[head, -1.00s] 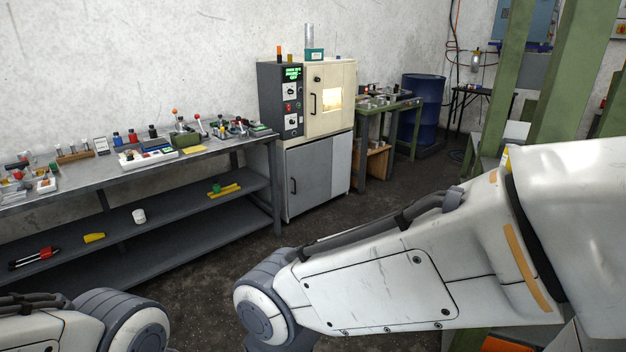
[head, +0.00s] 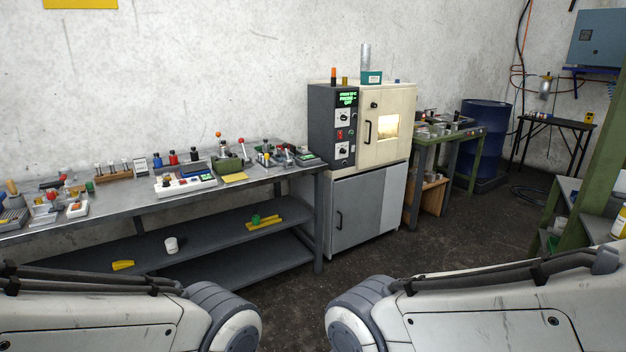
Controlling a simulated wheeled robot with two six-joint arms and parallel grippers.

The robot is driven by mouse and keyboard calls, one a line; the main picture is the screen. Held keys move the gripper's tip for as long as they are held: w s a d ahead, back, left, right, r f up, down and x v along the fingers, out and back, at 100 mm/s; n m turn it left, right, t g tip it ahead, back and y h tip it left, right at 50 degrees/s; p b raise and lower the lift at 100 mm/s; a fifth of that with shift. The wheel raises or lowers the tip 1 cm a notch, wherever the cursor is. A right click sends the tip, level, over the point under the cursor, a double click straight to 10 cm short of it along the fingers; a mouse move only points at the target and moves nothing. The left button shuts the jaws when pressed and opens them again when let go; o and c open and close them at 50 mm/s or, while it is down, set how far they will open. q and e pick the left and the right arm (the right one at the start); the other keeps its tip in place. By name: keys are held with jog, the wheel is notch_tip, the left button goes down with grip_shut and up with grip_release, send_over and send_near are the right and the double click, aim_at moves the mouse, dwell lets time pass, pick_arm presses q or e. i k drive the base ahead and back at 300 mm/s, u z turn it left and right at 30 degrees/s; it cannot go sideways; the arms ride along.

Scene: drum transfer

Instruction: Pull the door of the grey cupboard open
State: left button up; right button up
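The grey cupboard (head: 352,215) stands on the floor under a cream oven, right of the long metal bench. Its grey front door looks closed, with a dark vertical handle (head: 339,220) near the left edge. A paler panel is to the right of the door. Both of my arms reach in at the bottom of the head view, well short of the cupboard. Neither gripper shows; only arm links and rounded joints are visible.
The oven (head: 388,128) has a lit window and a dark control panel. The long bench (head: 120,198) with small items and a lower shelf fills the left. A green table (head: 445,150) and blue drum (head: 485,135) stand to the right. Dark floor (head: 300,300) is open before the cupboard.

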aim_at(356, 213)
jog(key=z, duration=0.35)
jog(key=i, duration=3.65)
jog(key=u, duration=0.1)
